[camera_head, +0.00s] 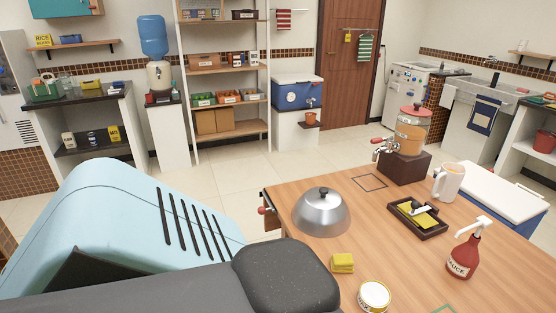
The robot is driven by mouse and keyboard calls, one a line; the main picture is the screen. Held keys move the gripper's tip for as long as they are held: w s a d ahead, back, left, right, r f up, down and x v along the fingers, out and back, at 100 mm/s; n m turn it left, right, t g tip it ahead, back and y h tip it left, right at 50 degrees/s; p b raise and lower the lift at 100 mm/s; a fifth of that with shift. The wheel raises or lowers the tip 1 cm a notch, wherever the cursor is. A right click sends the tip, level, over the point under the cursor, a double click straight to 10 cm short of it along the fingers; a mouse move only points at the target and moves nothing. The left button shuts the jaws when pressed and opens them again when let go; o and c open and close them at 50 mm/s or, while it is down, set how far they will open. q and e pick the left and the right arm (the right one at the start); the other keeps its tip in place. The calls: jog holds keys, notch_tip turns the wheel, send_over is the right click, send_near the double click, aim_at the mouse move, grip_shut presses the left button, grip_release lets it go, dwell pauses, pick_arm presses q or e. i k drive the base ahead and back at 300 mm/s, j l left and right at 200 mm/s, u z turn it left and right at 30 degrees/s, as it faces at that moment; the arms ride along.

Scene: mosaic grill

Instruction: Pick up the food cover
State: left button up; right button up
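The food cover (321,215) is a shiny silver dome with a black knob on top. It rests upright on the wooden table (300,257), near the table's left edge. My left arm comes in from the left as a large light blue and dark grey shape, and its dark rounded end is in front of the table's near left part. No fingers of my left gripper show. My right arm and gripper are not in view. Nothing is seen touching the cover.
A yellow sponge (342,263) and a round tin (374,296) lie in front of the cover. A dark tray (435,231), a red sauce bottle (464,256), a white mug (448,182) and a drink dispenser (409,135) stand to its right. Bare wood lies between.

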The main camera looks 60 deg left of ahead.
aim_at(321, 211)
jog(key=u, duration=1.7)
jog(key=i+j+z, duration=0.1)
jog(key=z, duration=0.3)
jog(key=j+z, duration=0.1)
jog(key=z, duration=0.25)
jog(key=i+j+z, duration=0.1)
jog(key=z, duration=0.3)
jog(key=j+z, duration=0.25)
jog(key=j, duration=0.2)
jog(key=j+z, duration=0.3)
jog(key=j, duration=0.2)
jog(key=j+z, duration=0.15)
jog(key=j, duration=1.6)
